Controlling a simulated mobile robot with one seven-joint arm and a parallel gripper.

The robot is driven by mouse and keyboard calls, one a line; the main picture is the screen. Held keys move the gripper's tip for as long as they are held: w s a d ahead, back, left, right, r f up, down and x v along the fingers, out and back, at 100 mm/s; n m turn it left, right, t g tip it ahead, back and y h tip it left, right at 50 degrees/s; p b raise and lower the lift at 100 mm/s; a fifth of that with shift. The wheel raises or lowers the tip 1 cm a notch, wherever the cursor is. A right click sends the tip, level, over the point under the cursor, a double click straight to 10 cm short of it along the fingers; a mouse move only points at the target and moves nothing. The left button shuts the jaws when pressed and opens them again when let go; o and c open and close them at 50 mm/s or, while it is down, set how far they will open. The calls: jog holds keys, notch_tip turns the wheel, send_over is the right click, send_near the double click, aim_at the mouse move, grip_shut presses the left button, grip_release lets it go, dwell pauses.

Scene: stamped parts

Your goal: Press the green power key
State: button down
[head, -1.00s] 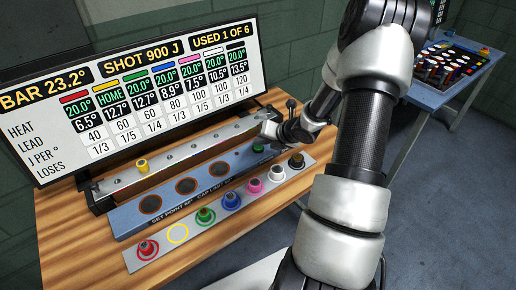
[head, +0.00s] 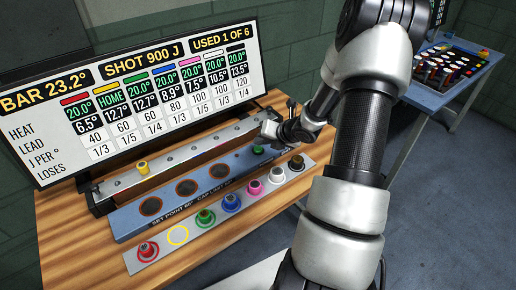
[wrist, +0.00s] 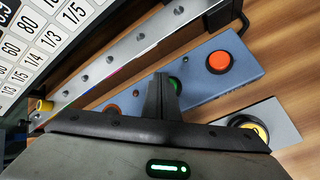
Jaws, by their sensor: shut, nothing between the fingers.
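The green power key (head: 258,149) is a small round green button near the right end of the blue panel (head: 128,224). In the wrist view only a sliver of the green key (wrist: 174,83) shows beside the fingers. My gripper (wrist: 161,78) is shut and empty, with its fingertips over the blue panel close to the green key. In the head view my gripper (head: 266,136) is small and partly hidden by my arm. I cannot tell whether the fingertips touch the key.
An orange-red button (wrist: 219,63) sits on the same panel beyond the green key. A metal rail with a yellow knob (head: 143,167) lies behind. Several coloured knobs stand on a grey strip (head: 150,254) in front. A display (head: 150,95) stands at the back.

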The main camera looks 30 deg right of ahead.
aim_at(260, 150)
jog(key=shift+r, duration=0.15)
notch_tip(260, 150, up, 6)
jog(key=p, duration=0.4)
dwell(0.3)
dwell(0.4)
